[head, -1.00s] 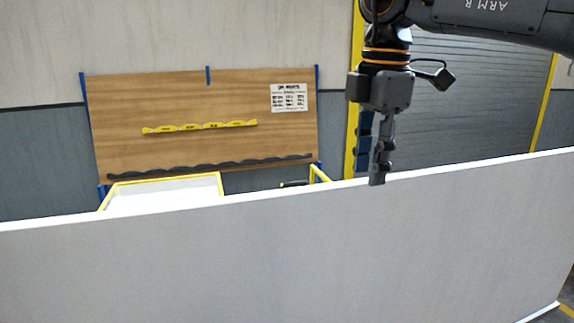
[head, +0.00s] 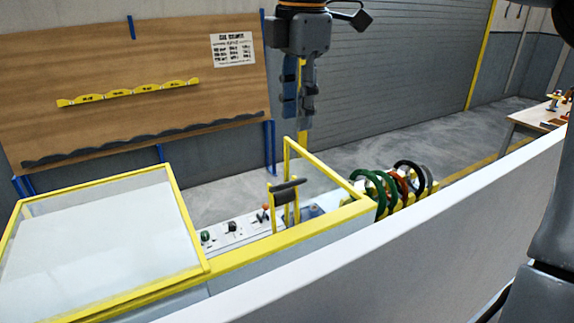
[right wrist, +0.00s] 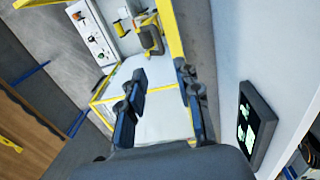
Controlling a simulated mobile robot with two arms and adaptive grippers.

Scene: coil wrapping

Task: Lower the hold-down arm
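What looks like the hold-down arm is a yellow bracket with a dark roller or grip (head: 286,186), upright inside the yellow-framed machine (head: 290,240) in the head view. In the right wrist view the arm (right wrist: 151,38) shows near the top, beyond the fingertips. My right gripper (head: 299,115) hangs fingers-down, above and behind the arm in the head picture, apart from it. In the right wrist view the gripper's fingers (right wrist: 160,72) are spread with nothing between them. My left gripper is out of view.
A white barrier (head: 420,240) runs along the front. A control panel (head: 230,232) with knobs sits left of the arm. Green, orange and black coils (head: 390,185) stand to its right. A clear yellow-framed cover (head: 110,230) is at left. A dark screen (right wrist: 256,125) shows in the wrist view.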

